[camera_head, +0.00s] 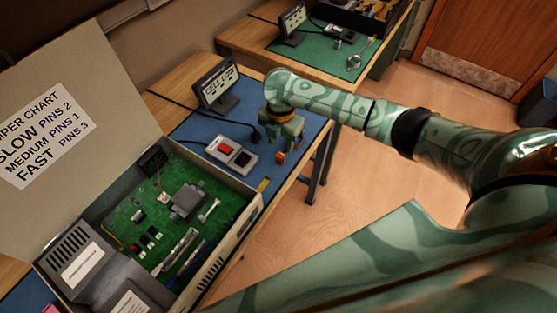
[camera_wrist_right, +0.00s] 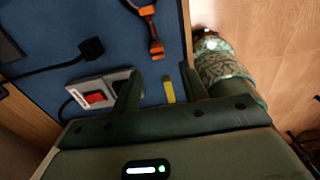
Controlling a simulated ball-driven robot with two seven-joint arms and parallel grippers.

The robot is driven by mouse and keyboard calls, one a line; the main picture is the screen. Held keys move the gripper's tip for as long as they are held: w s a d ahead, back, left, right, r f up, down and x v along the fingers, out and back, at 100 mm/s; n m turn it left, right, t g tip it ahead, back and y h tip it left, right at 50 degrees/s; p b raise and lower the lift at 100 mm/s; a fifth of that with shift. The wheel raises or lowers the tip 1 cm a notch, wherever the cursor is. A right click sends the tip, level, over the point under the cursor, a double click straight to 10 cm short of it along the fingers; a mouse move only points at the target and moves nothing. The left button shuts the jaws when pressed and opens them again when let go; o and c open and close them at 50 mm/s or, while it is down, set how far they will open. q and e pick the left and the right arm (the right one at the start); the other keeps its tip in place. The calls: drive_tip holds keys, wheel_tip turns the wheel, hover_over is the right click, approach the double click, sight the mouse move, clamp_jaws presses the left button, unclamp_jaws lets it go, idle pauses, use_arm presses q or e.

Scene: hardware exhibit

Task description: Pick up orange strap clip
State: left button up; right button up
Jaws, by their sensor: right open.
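The orange strap clip (camera_head: 281,157) lies on the blue mat near the table's right edge in the head view. It also shows in the right wrist view as an orange strap (camera_wrist_right: 156,47) with a grey part, at the top of the picture. My right gripper (camera_head: 284,143) is open and empty, close to the clip in the head view. In the right wrist view its two fingers (camera_wrist_right: 161,71) stand apart, with the clip beyond their tips and not between them. My left gripper is not in view.
A grey switch box with a red rocker (camera_head: 227,148) and a yellow piece (camera_head: 263,184) lie nearby. A small display sign (camera_head: 217,85) stands behind. An open case with a green circuit board (camera_head: 165,215) fills the left. Open floor lies right of the table.

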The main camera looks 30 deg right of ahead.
sight(280, 155)
wheel_tip(280, 155, down, 3)
drive_tip(key=shift+d+f+b, duration=0.1)
drive_tip(key=shift+f+b, duration=0.05)
drive_tip(key=shift+b, duration=0.3)
drive_tip(key=f+b, duration=0.2)
drive_tip(key=f, duration=0.3)
drive_tip(key=shift+w+f+b, duration=0.1)
drive_tip(key=shift+w+b, duration=0.15)
drive_tip(key=shift+b, duration=0.15)
drive_tip(key=c, duration=0.8)
